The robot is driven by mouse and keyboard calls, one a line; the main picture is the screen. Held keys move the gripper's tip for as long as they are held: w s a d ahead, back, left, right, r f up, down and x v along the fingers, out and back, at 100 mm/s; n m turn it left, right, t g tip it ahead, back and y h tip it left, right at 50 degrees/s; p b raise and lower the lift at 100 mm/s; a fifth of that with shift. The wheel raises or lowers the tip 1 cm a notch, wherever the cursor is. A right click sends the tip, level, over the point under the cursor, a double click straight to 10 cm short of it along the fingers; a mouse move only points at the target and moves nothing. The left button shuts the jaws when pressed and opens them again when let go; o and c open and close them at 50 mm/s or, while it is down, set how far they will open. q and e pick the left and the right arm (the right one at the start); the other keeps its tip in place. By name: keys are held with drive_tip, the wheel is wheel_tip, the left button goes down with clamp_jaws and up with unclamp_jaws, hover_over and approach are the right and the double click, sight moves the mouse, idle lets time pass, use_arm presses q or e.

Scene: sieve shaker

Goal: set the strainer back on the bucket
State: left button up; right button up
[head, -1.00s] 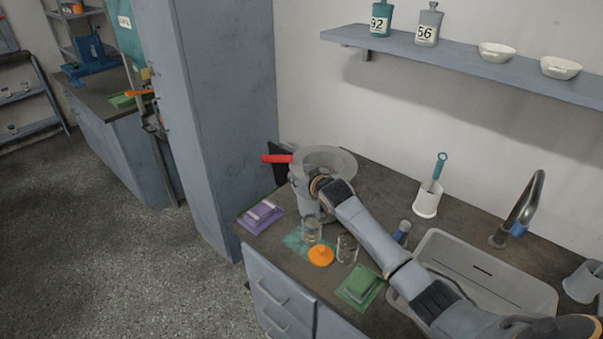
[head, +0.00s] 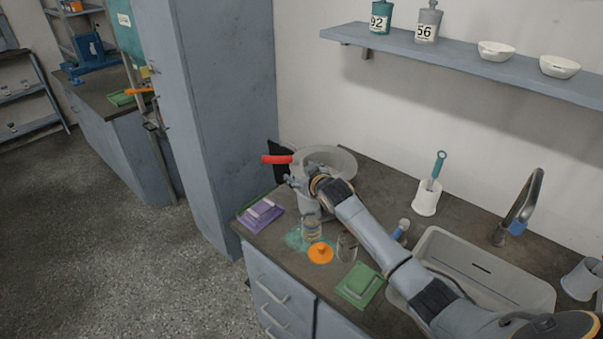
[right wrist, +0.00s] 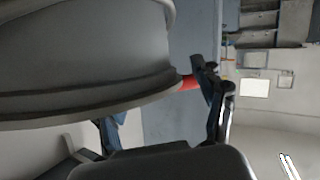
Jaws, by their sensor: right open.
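A wide grey round vessel with a pale rim (head: 340,160) stands at the back left of the counter, by the wall. A red handle (head: 277,159) sticks out on its left side. Strainer and bucket cannot be told apart clearly here. My right gripper (head: 298,174) is at the vessel's near left side, close to the handle, and partly hides it. In the right wrist view the vessel's curved grey wall (right wrist: 85,60) fills the upper left. The red handle (right wrist: 189,82) shows beside one finger of my open right gripper (right wrist: 160,108). My left gripper is not in view.
A sink (head: 530,285) is at the right. A shelf (head: 450,60) hangs above.

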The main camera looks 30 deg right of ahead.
drive_tip(key=shift+f, duration=0.1)
drive_tip(key=d+v, duration=0.1)
drive_tip(key=v, duration=1.1)
drive_tip(key=s+a+f+g, duration=0.4)
drive_tip(key=s+a+f, duration=0.4)
drive_tip(key=s+f, duration=0.3)
drive_tip(key=s+a+f+g+y, duration=0.1)
drive_tip(key=s+a+g, duration=0.2)
drive_tip(key=s, duration=0.9)
drive_tip(key=s+a+f+g, duration=0.2)
drive_tip(key=s+a+g, duration=0.1)
drive_tip(key=s, duration=0.9)
wheel_tip(320, 180, down, 27)
drive_tip(key=s+g, duration=0.1)
drive_tip(key=s, duration=0.1)
drive_tip(key=s+d+f+g, duration=0.1)
drive_tip(key=s+d+f, duration=0.2)
drive_tip(key=s+f, duration=1.2)
drive_tip(key=shift+s+g, duration=0.3)
drive_tip(key=shift+s, duration=0.6)
